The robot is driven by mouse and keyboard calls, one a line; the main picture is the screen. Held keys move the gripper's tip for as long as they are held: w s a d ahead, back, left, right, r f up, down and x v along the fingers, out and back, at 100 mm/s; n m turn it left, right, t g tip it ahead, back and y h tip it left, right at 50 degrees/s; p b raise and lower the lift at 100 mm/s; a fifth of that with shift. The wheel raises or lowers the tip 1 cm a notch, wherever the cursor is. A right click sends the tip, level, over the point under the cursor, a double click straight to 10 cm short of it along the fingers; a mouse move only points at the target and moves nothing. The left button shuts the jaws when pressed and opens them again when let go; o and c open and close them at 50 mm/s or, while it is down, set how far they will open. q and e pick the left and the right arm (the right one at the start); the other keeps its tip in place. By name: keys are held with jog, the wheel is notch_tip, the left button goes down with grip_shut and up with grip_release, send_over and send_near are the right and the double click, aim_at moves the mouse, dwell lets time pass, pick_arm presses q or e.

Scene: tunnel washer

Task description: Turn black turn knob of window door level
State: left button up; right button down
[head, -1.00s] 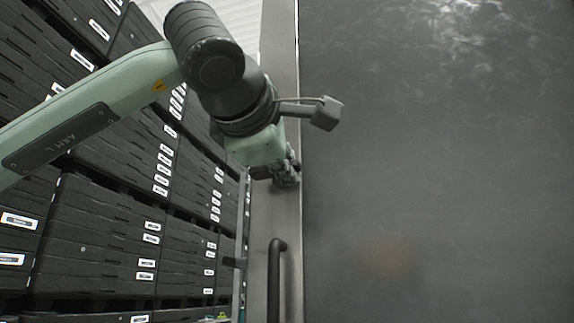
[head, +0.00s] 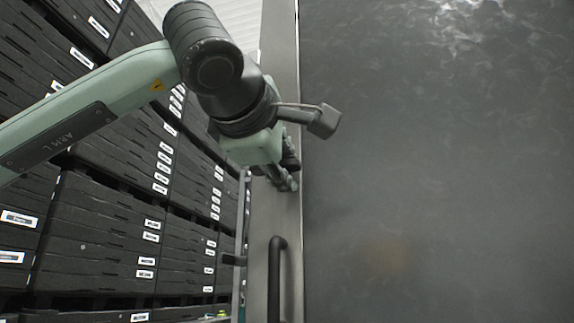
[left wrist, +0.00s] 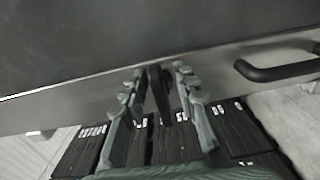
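The black turn knob (left wrist: 158,88) sits on the metal frame strip of the window door (head: 440,170). In the left wrist view it is a narrow dark bar lying across the strip. My left gripper (left wrist: 161,88) is open, with one finger on each side of the knob. Gaps show between the fingers and the knob, so it does not look clamped. In the head view the left gripper (head: 288,170) is at the frame strip and my wrist partly hides it and the knob. My right gripper is in neither view.
A black bar handle (head: 277,275) is on the same strip, below the gripper in the head view; it also shows in the left wrist view (left wrist: 280,70). Stacked black crates (head: 110,235) with white labels stand at the left. The dark window surface is clear.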

pick_arm(q)
jog(key=shift+s+r, duration=0.1)
jog(key=shift+s, duration=0.15)
jog(key=v, duration=1.1)
jog(key=shift+s, duration=0.3)
jog(key=shift+a, duration=0.1)
